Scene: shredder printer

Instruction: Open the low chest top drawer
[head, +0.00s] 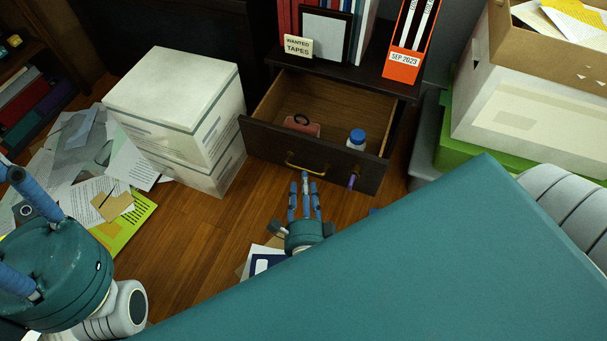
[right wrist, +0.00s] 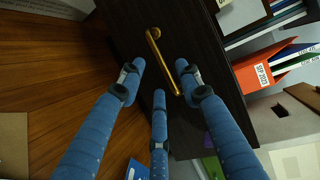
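The low chest (head: 345,72) is dark wood, and its top drawer (head: 262,138) stands pulled out, with its inside showing in the head view. The drawer front has a brass handle (head: 305,166), which also shows in the right wrist view (right wrist: 160,58). Inside lie a reddish item (head: 301,126) and a blue-capped bottle (head: 357,138). My right gripper (head: 305,188) is just in front of the handle, its blue fingers spread and empty (right wrist: 160,76). One fingertip is near the handle; I cannot tell if they touch. My left gripper (head: 22,205) is at the left edge, partly cut off.
A stack of white boxes (head: 180,88) stands left of the drawer. Papers (head: 75,165) cover the floor at left. Boxes (head: 525,110) stand on the right. A purple piece (head: 352,181) sticks out from the drawer front. Binders and a frame (head: 322,35) stand on the chest.

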